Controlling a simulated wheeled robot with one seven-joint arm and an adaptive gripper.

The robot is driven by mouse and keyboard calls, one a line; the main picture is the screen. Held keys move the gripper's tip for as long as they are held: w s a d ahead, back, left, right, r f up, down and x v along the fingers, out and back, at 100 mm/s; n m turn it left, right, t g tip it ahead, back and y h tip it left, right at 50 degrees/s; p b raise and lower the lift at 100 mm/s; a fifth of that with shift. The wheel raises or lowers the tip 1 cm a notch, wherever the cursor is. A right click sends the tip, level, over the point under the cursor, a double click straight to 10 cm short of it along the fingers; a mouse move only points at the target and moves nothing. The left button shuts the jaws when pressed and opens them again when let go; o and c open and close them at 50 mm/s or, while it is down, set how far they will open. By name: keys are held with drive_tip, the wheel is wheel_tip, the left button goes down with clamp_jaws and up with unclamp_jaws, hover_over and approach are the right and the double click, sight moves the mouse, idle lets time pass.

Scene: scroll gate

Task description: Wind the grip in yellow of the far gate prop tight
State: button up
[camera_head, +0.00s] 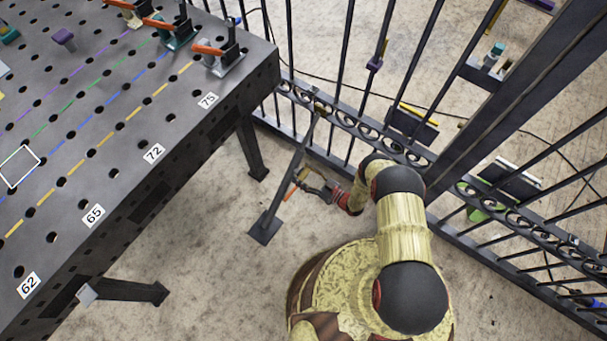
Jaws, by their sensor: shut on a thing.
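A dark gate prop (288,178) slants from the gate's lower scroll band down to a square foot plate (264,229) on the floor. A small orange-yellow grip (290,193) shows on the lower half of the prop. My gripper (304,184) reaches in from the right at that spot and is shut on the grip. Its fingers and the arm's red-and-black wrist hide part of the grip. At this size I cannot tell how far the grip is wound. The prop's upper end meets the gate near a small brownish fitting (319,108).
A perforated dark welding table (130,110) with numbered labels and orange-handled clamps (215,50) stands at the left; its leg (250,145) is near the prop. The barred gate (345,125) runs behind my arm. Bare floor (215,260) lies between table and my base.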

drive_tip(key=shift+c, duration=1.2)
drive_tip(key=shift+n, duration=1.1)
drive_tip(key=o, duration=1.1)
drive_tip(key=shift+s, duration=0.1)
drive_tip(key=shift+o, duration=0.5)
drive_tip(key=v, duration=1.2)
drive_tip(key=shift+a, duration=0.1)
